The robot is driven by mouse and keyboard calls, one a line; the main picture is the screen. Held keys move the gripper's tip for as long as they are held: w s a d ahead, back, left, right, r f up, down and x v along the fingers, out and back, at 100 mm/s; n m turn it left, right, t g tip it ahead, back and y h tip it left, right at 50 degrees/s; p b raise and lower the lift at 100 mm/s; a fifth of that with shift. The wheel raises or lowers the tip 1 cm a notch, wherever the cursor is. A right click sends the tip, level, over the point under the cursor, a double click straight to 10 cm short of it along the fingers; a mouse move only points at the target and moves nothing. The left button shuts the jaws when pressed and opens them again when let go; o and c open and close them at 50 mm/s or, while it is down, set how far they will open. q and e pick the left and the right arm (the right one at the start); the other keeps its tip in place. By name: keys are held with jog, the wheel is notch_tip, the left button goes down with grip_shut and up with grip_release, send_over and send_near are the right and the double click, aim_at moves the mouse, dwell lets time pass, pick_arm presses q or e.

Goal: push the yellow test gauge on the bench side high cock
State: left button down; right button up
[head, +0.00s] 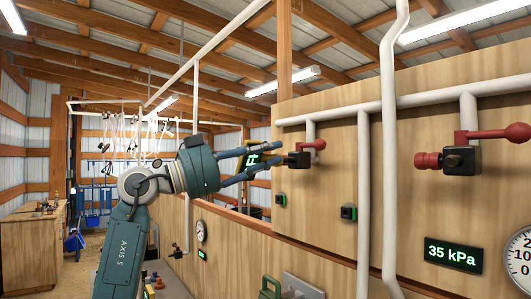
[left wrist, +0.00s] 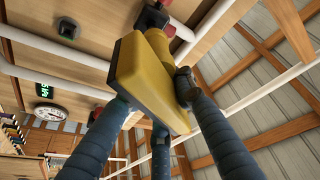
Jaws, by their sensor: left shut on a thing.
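The yellow test gauge (head: 253,160) is held between the fingers of my left gripper (head: 245,163) in the head view, its lit display partly covered by a finger. In the left wrist view the gauge (left wrist: 148,75) is a yellow block with dark blue fingers around it. Its far end is close to a black cock (head: 298,160) with a red lever on the wooden panel. That cock's red part (left wrist: 152,17) also shows beyond the gauge in the left wrist view. I cannot tell whether the gauge is seated on it. My right gripper is not in view.
A second cock (head: 461,160) with a red lever and red cap sits on the panel's right. White pipes (head: 391,150) run down the panel. A 35 kPa display (head: 454,255) and a dial (head: 521,256) are at lower right. A wooden bench (head: 32,240) stands far left.

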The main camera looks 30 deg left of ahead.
aim_at(241, 163)
pick_arm(q)
jog(key=shift+w+d+p, duration=0.25)
jog(key=shift+w+p, duration=0.15)
jog(key=shift+w, duration=0.2)
jog(key=shift+w+d+p, duration=0.35)
jog(key=shift+w+p, duration=0.2)
jog(key=shift+w, duration=0.3)
jog(key=c, duration=1.4)
grip_release()
jog(key=shift+s, duration=0.1)
jog(key=shift+s+a+f, duration=0.15)
jog(key=shift+a, duration=0.1)
jog(key=v, duration=1.1)
jog(key=shift+s, duration=0.2)
